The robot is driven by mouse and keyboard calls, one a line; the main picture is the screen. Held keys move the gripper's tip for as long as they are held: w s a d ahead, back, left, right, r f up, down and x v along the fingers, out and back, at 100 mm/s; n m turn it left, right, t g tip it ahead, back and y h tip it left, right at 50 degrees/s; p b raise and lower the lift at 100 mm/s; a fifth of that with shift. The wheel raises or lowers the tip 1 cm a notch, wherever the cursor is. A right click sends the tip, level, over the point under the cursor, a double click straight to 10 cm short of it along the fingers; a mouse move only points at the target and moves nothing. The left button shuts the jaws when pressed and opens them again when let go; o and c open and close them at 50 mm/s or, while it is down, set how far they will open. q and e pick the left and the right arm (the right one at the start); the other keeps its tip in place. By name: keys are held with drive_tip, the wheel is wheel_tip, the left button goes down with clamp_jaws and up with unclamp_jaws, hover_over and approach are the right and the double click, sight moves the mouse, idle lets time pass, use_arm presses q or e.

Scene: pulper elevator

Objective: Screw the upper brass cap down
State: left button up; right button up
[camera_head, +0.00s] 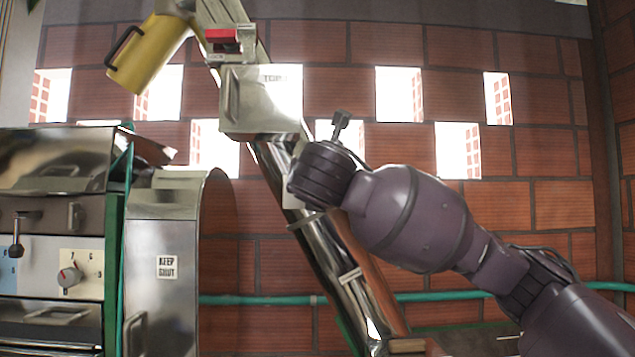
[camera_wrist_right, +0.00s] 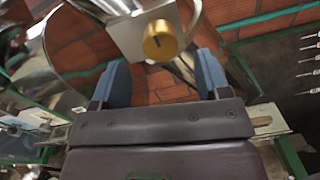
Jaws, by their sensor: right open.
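A round brass cap (camera_wrist_right: 160,40) shows in the right wrist view, on the face of a metal box (camera_wrist_right: 125,32). I cannot tell from this view alone whether it is the upper one. My right gripper (camera_wrist_right: 162,63) is open, with its two blue fingers apart and nothing between them. The cap appears beyond the fingertips, roughly centred across the gap and apart from them. In the head view my right arm comes in from the right, and its wrist hides the gripper's fingers. No brass cap is discernible there. My left gripper is not in view.
In the head view a slanted metal elevator tube (camera_head: 275,170) runs down past my right wrist, with a metal box (camera_head: 260,115) above. A control cabinet (camera_head: 50,215) and a "KEEP SHUT" housing (camera_head: 160,235) stand left.

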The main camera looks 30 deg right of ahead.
drive_tip(key=shift+p+x, duration=0.6)
drive_tip(key=shift+x, duration=2.15)
drive_tip(key=c, duration=0.9)
